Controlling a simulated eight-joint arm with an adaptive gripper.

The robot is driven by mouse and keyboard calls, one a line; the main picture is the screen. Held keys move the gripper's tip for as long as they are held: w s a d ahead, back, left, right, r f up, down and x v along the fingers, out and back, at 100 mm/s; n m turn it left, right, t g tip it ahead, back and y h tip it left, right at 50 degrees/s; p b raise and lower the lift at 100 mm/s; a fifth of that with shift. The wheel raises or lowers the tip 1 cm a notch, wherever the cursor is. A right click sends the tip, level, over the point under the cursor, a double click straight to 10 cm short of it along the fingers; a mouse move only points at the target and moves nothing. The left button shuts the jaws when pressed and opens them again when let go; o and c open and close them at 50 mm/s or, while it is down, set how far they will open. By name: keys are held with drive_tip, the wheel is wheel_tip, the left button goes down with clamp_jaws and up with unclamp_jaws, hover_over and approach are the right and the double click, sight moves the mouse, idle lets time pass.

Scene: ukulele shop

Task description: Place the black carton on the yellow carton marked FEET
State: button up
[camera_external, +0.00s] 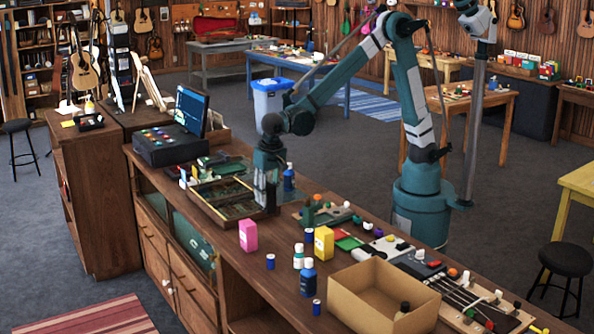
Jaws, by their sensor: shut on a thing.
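The yellow carton (324,243) stands upright on the wooden counter, right of the picture's middle; its lettering is too small to read. My gripper (268,190) points down over the right end of the wooden divided tray, left of and farther back than the yellow carton. It is shut on a small dark thing (272,199) that seems to be the black carton; its outline blends with the dark fingers. No other black carton shows clearly on the counter.
A pink carton (248,236), a white bottle (298,257), blue bottles (308,280) and small blue cans stand near the yellow carton. An open cardboard box (350,300) is at front right. The divided tray (205,208) lies under my gripper. A blue bottle (289,179) stands close by.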

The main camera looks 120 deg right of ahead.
drive_tip(key=s+a+r+p, duration=0.1)
drive_tip(key=a+r, duration=0.2)
drive_tip(key=a, duration=0.4)
drive_tip(key=s+a+r, duration=0.2)
drive_tip(key=a+r, duration=0.1)
drive_tip(key=a, duration=0.3)
wheel_tip(320, 180, up, 5)
drive_tip(key=m+p, duration=0.1)
drive_tip(key=p, duration=0.1)
hover_over(324, 230)
drive_tip(key=shift+a+r, duration=0.1)
drive_tip(key=shift+f, duration=2.9)
drive_tip(key=shift+f, duration=0.1)
drive_tip(key=shift+f, duration=2)
drive_tip(key=shift+f, duration=0.15)
drive_tip(key=o, duration=1)
